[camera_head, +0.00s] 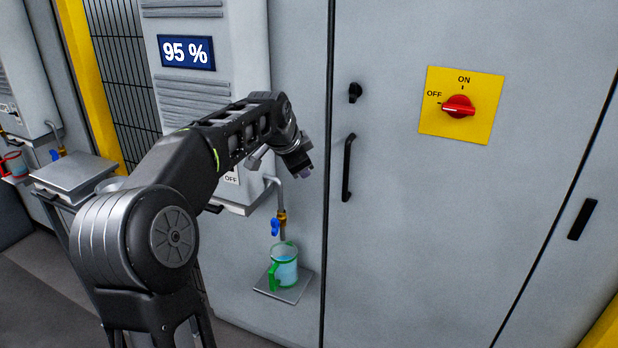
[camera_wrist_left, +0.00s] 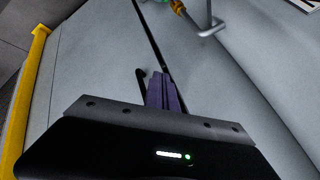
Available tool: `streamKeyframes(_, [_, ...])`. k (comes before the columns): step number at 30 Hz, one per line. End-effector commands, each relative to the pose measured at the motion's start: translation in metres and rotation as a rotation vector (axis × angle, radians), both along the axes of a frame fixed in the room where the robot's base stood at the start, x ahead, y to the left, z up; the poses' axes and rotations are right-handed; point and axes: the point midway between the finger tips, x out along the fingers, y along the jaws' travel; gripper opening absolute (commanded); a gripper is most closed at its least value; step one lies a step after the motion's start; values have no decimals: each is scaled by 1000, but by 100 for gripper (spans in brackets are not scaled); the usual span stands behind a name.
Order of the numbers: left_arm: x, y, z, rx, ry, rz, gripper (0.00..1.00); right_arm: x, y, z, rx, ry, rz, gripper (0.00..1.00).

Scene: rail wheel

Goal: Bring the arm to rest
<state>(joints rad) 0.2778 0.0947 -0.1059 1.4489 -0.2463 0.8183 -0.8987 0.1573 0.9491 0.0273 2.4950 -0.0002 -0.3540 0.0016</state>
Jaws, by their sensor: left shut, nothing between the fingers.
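My left arm reaches in from the left in the head view, bent at the elbow. Its gripper (camera_head: 301,170) hangs in front of the grey cabinet, above the tap and to the left of the black door handle. The gripper is shut and empty. In the left wrist view the purple fingers (camera_wrist_left: 162,92) are together, with nothing between them. My right gripper is in neither view.
A green-rimmed measuring cup (camera_head: 285,268) with blue liquid stands on a small shelf (camera_head: 297,292) under a tap with a blue lever (camera_head: 275,227). A black door handle (camera_head: 348,168) sticks out nearby. A red rotary switch (camera_head: 459,106) sits on a yellow plate. A display (camera_head: 187,53) reads 95 %.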

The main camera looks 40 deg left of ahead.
Motion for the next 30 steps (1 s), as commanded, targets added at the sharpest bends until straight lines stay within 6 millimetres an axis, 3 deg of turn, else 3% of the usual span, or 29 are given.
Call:
streamKeyframes(19, [0, 1, 1, -10, -8, 17, 0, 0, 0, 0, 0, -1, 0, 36])
streamKeyframes(23, [16, 4, 10, -57, -110, 104, 0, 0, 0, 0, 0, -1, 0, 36])
streamKeyframes(26, [36, -13, -14, -159, -199, 188, 0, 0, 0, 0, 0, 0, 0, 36])
streamKeyframes(30, [58, -66, -96, -331, -219, 269, 0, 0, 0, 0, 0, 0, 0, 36])
